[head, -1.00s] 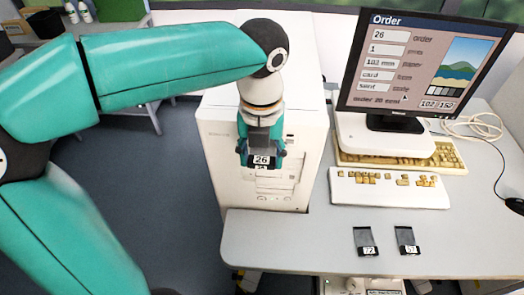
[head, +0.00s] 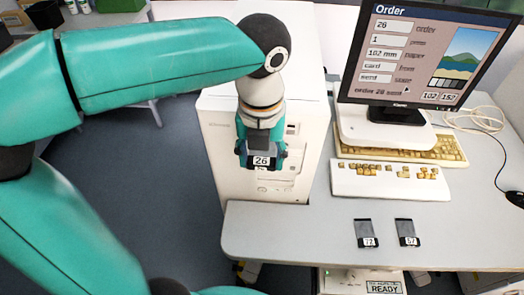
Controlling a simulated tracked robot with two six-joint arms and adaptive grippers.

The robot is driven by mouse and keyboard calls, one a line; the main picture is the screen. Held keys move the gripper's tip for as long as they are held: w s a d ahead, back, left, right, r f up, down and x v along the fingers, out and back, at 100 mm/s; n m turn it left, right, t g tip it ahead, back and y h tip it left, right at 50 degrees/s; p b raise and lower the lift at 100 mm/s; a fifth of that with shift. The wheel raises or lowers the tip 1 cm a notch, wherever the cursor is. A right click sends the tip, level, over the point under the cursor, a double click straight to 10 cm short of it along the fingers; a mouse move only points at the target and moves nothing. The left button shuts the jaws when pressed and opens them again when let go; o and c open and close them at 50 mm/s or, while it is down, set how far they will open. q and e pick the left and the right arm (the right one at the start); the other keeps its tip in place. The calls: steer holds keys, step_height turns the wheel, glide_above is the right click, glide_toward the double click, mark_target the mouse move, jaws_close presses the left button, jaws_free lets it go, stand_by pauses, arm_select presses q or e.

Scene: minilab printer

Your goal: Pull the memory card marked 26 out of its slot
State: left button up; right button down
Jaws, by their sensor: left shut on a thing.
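The memory card marked 26 (head: 261,161) shows its white label in front of the white computer tower (head: 222,170). My left gripper (head: 261,158) is shut on this card, at the tower's front face. The fingers and the card hide the slot, so I cannot tell whether any of the card is still inside it. My right gripper is not in view.
Two dark cards, marked 77 (head: 367,234) and 57 (head: 407,233), lie on the grey desk (head: 290,235). A monitor (head: 425,50) shows order 26. A keyboard (head: 390,182) lies below it. A label reading READY (head: 382,287) is below the desk edge.

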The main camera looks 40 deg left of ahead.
arm_select(q)
steer(key=shift+s+d, duration=0.55)
steer(key=shift+s, duration=0.3)
stand_by(0.3)
